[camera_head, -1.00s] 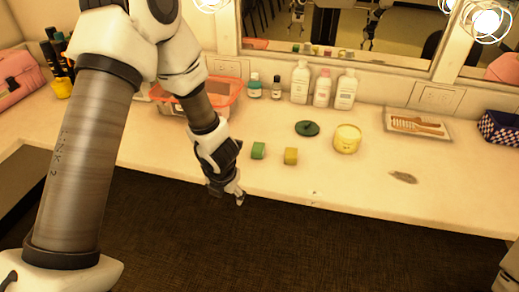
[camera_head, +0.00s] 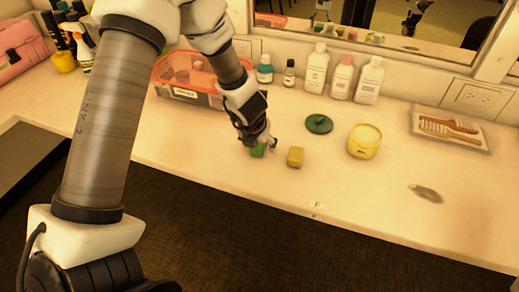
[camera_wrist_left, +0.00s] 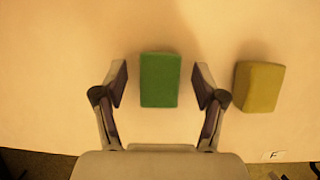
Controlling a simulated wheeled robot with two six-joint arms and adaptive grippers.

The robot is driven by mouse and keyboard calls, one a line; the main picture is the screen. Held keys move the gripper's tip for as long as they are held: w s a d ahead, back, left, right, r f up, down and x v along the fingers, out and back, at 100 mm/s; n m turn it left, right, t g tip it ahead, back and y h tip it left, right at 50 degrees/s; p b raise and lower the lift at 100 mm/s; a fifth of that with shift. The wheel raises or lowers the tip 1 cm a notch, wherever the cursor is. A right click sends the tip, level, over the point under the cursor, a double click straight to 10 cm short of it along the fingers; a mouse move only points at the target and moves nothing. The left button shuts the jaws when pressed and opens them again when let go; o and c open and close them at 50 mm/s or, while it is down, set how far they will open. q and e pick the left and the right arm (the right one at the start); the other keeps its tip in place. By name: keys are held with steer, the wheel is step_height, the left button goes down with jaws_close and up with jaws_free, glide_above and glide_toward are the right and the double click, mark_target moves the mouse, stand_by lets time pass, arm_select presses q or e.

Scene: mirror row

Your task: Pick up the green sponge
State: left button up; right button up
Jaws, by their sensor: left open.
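The green sponge (camera_wrist_left: 160,80) is a small block on the pale counter. In the left wrist view it stands between the two open fingers of my left gripper (camera_wrist_left: 160,88), with a gap on each side. In the head view my left gripper (camera_head: 264,146) is over the green sponge (camera_head: 258,151) and hides part of it. A yellow block (camera_head: 295,157) sits just right of it, and it also shows in the left wrist view (camera_wrist_left: 258,87), outside the right finger. My right gripper is not in view.
A yellow jar (camera_head: 364,141) and a dark green lid (camera_head: 319,124) lie to the right. Bottles (camera_head: 341,76) line the mirror wall. A red-rimmed box (camera_head: 178,92) stands behind my arm. The counter's front is clear.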

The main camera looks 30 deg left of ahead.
arm_select(q)
steer(key=shift+s, duration=0.1)
steer(key=shift+c, duration=0.7)
steer(key=c, duration=0.8)
step_height(320, 180, up, 18)
steer(key=p, duration=1.2)
steer(key=shift+p, duration=0.3)
steer(key=shift+o, duration=0.8)
steer(key=c, duration=0.3)
